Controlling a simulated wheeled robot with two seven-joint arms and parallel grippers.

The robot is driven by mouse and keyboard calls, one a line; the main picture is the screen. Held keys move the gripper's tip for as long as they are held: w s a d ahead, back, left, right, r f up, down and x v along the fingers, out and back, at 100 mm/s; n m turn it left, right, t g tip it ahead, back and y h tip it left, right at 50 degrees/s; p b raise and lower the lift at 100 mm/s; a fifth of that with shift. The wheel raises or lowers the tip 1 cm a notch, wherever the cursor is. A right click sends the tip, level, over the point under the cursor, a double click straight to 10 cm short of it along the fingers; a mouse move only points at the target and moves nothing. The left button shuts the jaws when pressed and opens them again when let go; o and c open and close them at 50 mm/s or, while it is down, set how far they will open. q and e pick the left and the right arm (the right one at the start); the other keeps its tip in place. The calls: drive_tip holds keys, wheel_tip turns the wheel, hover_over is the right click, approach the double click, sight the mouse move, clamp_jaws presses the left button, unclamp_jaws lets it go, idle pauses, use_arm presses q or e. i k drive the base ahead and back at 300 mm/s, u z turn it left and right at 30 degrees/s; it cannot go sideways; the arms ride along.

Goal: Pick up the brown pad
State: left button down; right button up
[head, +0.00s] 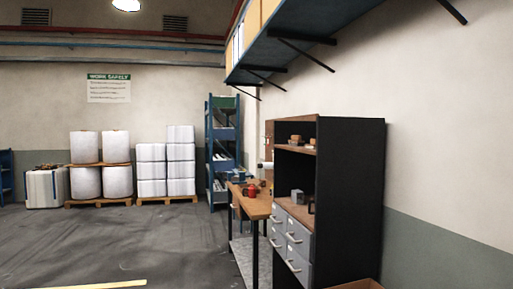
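I cannot pick out the brown pad for certain in the head view. Small brown items (296,140) sit on the upper shelf of a dark cabinet (350,185) at right of centre, too small to identify. A grey block (297,196) and a dark item (311,205) stand on its lower shelf. A wooden workbench (256,206) beyond the cabinet carries a red object (252,191) and other small things. Neither of my grippers is in view.
Grey drawers (291,240) fill the cabinet's lower front. A cardboard box edge (358,284) shows at the bottom. A blue rack (222,150) and wrapped stacks on pallets (167,199) stand at the back. An overhead blue shelf (300,35) is on the right wall. The left floor is clear.

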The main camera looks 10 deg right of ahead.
sight(313, 141)
drive_tip(key=u, duration=0.6)
drive_tip(key=i, duration=2.85)
drive_tip(key=z, duration=0.5)
